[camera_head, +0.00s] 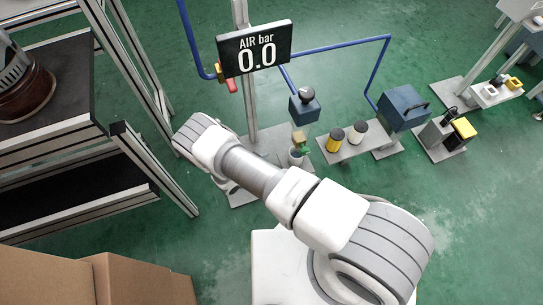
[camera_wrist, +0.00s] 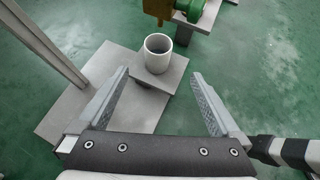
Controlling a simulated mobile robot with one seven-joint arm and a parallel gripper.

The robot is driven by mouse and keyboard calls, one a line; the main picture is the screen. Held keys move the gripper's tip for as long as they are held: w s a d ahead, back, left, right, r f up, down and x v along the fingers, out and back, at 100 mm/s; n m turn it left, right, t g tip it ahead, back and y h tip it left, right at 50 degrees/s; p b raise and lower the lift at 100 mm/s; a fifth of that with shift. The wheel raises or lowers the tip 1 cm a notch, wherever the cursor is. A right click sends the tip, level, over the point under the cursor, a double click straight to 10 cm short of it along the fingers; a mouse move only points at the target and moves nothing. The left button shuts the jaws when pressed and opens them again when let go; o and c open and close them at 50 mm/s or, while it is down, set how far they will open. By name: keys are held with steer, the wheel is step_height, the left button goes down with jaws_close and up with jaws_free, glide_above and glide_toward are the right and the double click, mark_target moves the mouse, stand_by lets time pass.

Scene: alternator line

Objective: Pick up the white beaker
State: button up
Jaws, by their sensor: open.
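The white beaker (camera_wrist: 158,52) stands upright on a small grey platform (camera_wrist: 170,76) in the wrist view, with its open top facing up. My gripper (camera_wrist: 160,88) is open and empty in the wrist view. Its two fingers point toward the beaker, which lies beyond the fingertips and roughly midway between them, apart from both. In the head view my gripper is hidden behind my arm.
The brass fitting (camera_wrist: 157,8) with a green part (camera_wrist: 192,8) hangs close beyond the beaker. A metal post (camera_wrist: 44,40) rises at left. In the head view, yellow and white cylinders stand on a plate (camera_head: 340,152) to the right. A shelf rack (camera_head: 150,165) stands left.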

steer(key=shift+w+d+f, duration=0.1)
steer(key=shift+w+f, duration=0.15)
steer(key=shift+f, duration=0.1)
steer(key=b, duration=0.6)
glide_above(296, 153)
steer(key=s+a, duration=0.2)
steer(key=s, duration=0.2)
steer(key=f, duration=0.9)
steer(key=shift+w+d, duration=0.15)
steer(key=shift+d, duration=0.1)
steer(key=shift+x, duration=0.85)
steer(key=shift+w, duration=0.1)
steer(key=c, duration=1.3)
